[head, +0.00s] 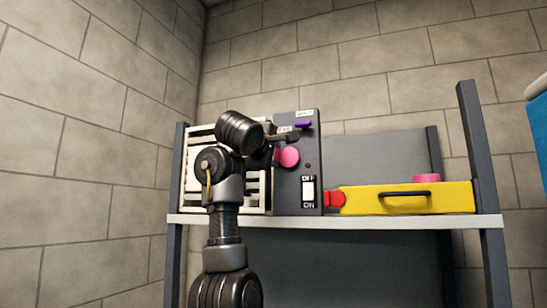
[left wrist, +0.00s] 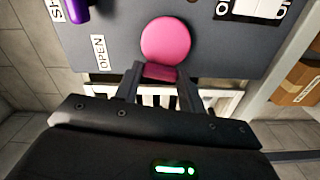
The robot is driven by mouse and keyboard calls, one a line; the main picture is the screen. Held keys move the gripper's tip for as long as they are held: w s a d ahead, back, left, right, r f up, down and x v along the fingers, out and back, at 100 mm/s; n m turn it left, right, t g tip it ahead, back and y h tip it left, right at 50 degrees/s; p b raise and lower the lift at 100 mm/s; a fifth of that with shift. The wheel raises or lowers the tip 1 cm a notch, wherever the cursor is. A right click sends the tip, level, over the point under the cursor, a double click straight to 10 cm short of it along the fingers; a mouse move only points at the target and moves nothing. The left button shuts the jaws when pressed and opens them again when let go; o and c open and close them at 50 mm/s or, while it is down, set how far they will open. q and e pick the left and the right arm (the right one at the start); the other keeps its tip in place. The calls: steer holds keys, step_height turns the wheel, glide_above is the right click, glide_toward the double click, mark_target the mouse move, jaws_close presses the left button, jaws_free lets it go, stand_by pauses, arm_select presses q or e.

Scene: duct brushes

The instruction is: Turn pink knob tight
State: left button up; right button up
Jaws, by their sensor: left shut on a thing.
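The round pink knob (head: 289,157) is on the dark grey front panel (head: 311,150) of the machine on the shelf. It also shows in the left wrist view (left wrist: 166,40), top centre, with a darker pink part at its lower edge. My left gripper (head: 273,152) reaches the knob from the left in the head view. In the left wrist view its two fingers (left wrist: 160,74) are shut on that lower part of the knob. My arm hides part of the machine's pale slatted side. My right gripper is not in view.
A purple handle (head: 303,125) is above the knob and an OFF/ON switch (head: 308,191) below it. A yellow case (head: 406,198) with a black handle and a red end piece (head: 334,199) lies right of the machine. A pink piece (head: 427,178) sits on it. Shelf posts (head: 480,160) stand at both sides.

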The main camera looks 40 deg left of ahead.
arm_select(q)
steer(key=m+b, duration=0.1)
steer(key=m, duration=0.2)
steer(key=shift+f+m+b, duration=0.15)
steer(key=shift+m+b, duration=0.15)
steer(key=shift+b, duration=0.05)
steer(key=m+b, duration=0.1)
steer(key=m, duration=0.3)
steer(key=shift+m, duration=0.3)
steer(key=m+b, duration=0.1)
steer(key=m, duration=0.3)
steer(key=shift+m+b, duration=0.3)
steer(key=m, duration=0.3)
steer(key=shift+w+m+b, duration=0.1)
steer(key=shift+m+b, duration=0.2)
steer(key=m, duration=0.9)
steer(key=shift+b, duration=0.4)
steer(key=m, duration=0.4)
steer(key=shift+m, duration=2.3)
